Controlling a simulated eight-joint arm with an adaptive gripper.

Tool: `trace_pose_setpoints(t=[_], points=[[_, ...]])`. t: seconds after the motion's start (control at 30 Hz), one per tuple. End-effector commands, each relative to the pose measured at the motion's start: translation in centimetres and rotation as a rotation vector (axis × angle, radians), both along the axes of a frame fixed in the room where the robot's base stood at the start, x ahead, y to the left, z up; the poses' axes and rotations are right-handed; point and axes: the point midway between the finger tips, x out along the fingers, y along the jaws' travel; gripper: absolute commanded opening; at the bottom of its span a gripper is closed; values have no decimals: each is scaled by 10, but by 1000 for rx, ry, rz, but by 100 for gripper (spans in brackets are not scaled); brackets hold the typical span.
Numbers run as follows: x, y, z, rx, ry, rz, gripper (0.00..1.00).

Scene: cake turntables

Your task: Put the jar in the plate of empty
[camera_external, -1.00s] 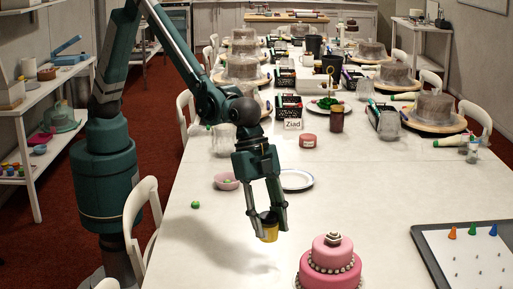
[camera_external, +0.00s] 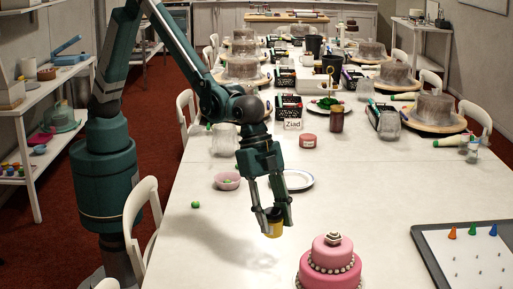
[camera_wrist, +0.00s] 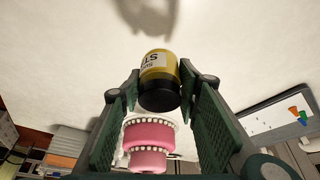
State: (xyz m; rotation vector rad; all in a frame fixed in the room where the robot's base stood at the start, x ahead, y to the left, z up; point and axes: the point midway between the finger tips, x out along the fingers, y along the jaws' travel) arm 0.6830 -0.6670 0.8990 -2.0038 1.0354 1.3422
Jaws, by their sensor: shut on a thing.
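A small yellow jar (camera_external: 273,231) with a dark lid is held between the fingers of my gripper (camera_external: 274,216), above the white table. In the wrist view the jar (camera_wrist: 161,62) sits between the two fingertips, with a pale label with dark lettering and its black lid toward the camera. An empty white plate (camera_external: 298,181) with a dark rim lies on the table behind my gripper and slightly right of it; a finger partly covers its left edge.
A pink bowl (camera_external: 227,181) with green content is left of the plate. A pink tiered cake (camera_external: 330,272) stands at the front, right of the jar. A pink-red tub (camera_external: 307,140) and dark red jar (camera_external: 336,121) are farther back. A tray (camera_external: 470,255) lies at the right.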

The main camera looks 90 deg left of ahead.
Motion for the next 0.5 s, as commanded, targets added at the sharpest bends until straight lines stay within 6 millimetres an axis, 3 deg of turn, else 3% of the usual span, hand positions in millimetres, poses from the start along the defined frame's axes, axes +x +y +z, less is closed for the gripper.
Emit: trace_pose_setpoints(t=[0.17,0.5], points=[[22,43,2,2,2,83,19],[66,156,4,7,6,304,19]])
